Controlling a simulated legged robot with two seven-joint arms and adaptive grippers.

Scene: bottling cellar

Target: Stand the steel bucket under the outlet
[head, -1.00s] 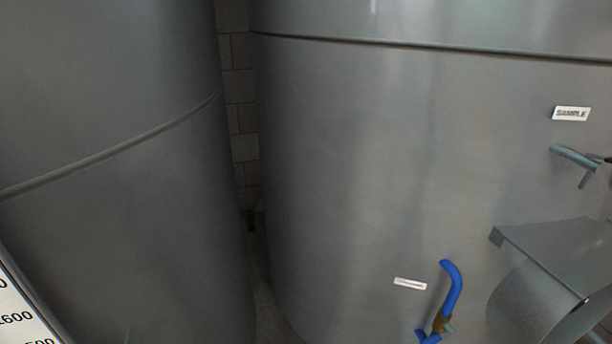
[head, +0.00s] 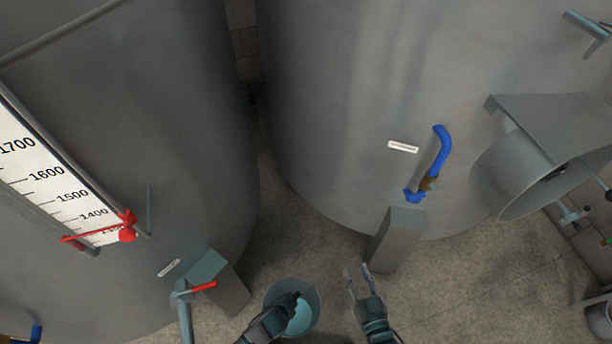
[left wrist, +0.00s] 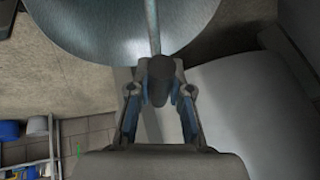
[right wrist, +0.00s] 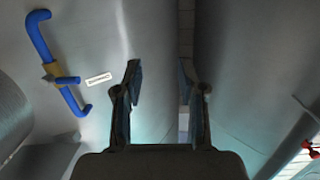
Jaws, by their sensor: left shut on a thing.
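The steel bucket (head: 313,303) is at the bottom centre of the head view, between the two tanks. My left gripper (head: 292,299) is shut on the bucket's dark handle grip, clear in the left wrist view (left wrist: 160,80) with the bucket (left wrist: 95,32) beyond it. I cannot tell whether the bucket touches the floor. My right gripper (head: 357,281) is open and empty, right of the bucket. A blue-handled outlet valve (head: 430,182) is low on the right tank; it also shows in the right wrist view (right wrist: 55,65). A red-handled valve (head: 190,289) is at the left tank.
A grey block (head: 398,238) stands below the blue valve, another (head: 224,284) beside the red valve. A steel manway (head: 520,175) juts from the right tank (head: 340,110). A level scale (head: 55,185) runs along the left tank (head: 140,120). Floor (head: 320,245) between them is bare.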

